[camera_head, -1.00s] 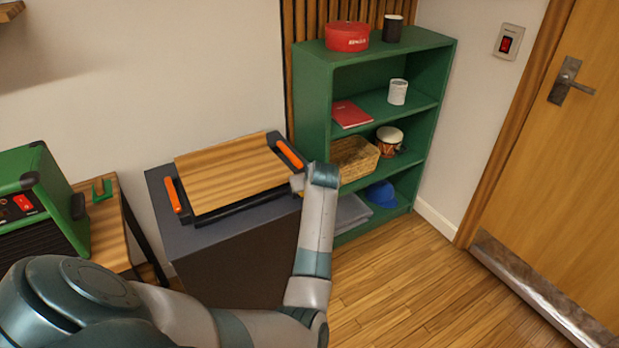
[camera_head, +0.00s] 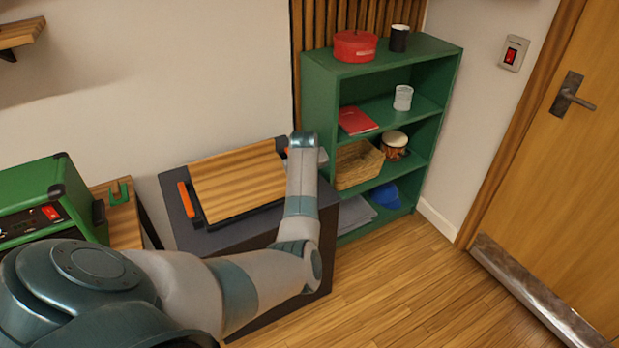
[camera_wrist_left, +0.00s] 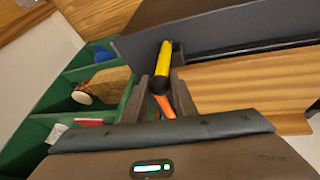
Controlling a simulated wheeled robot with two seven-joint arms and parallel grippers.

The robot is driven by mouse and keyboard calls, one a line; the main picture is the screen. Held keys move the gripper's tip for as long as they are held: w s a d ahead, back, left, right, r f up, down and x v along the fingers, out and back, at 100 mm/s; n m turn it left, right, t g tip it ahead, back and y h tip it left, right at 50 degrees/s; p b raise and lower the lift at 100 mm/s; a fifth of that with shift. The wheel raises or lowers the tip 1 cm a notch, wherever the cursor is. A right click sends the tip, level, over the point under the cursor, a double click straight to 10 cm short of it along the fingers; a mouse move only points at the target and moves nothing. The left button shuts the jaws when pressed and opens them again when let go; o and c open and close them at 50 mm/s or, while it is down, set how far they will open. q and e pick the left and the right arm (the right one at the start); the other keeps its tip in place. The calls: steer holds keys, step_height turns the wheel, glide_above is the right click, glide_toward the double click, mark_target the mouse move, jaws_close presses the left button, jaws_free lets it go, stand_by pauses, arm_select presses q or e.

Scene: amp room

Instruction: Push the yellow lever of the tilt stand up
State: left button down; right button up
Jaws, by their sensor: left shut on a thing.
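The tilt stand (camera_head: 190,200) is a wood-topped panel in a black frame with orange handles. It sits on a dark cabinet in the head view. Its yellow lever (camera_wrist_left: 165,58), with a black end, shows in the left wrist view. My left gripper (camera_wrist_left: 162,82) is shut on the lever, with a finger on either side of its black end. An orange part (camera_wrist_left: 165,107) shows just below, between the fingers. In the head view my left wrist covers the stand's right side, and the lever is hidden. My right gripper is in neither view.
A green shelf (camera_head: 322,95) stands right of the cabinet (camera_head: 245,240), with a red pot (camera_head: 355,46) on top. A green amp (camera_head: 30,187) is at the left. A wooden door (camera_head: 540,200) is at the right, with free floor before it.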

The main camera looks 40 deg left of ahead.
arm_select(q)
steer(key=shift+w+a, duration=0.15)
steer(key=shift+a, duration=0.05)
stand_by(0.4)
steer(key=c, duration=1.5)
jaws_free()
steer(key=shift+o, duration=0.2)
steer(key=shift+r, duration=0.15)
steer(key=b+v, duration=0.2)
steer(key=v, duration=1.5)
steer(key=shift+a, duration=0.3)
steer(key=shift+w+r, duration=0.1)
